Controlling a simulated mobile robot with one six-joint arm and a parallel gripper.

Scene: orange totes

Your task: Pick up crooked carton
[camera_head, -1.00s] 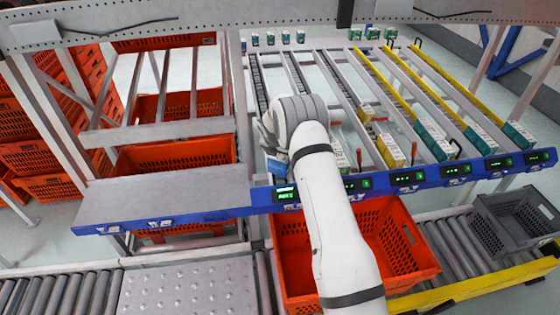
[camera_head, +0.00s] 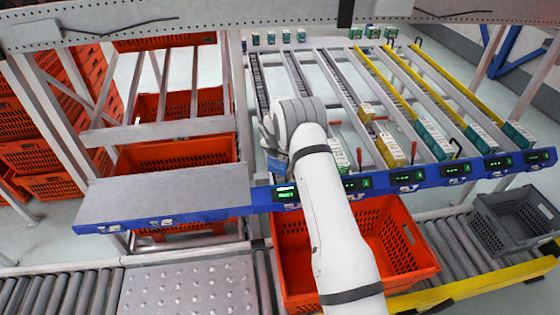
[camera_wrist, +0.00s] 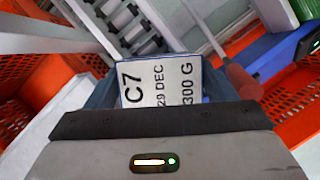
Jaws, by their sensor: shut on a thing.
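The carton (camera_wrist: 150,85) shows in the wrist view as a white label face reading C7, 29 DEC, 300 G, with a dark blue edge. My gripper (camera_wrist: 160,92) is shut on it, with dark blue finger parts at both sides of the label. The carton sits turned a little against the picture. The gripper body hides its lower part. In the head view my arm hides the carton and most of the gripper, over the left lanes of the sloped rack (camera_head: 345,90). I cannot tell whether the carton touches the lane.
A red-handled lever (camera_wrist: 243,80) stands close right of the gripper. Other cartons, yellow (camera_head: 390,150) and teal (camera_head: 434,138), lie in lanes to the right. A blue rail (camera_head: 405,178) with displays edges the rack. An orange tote (camera_head: 395,245) is below.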

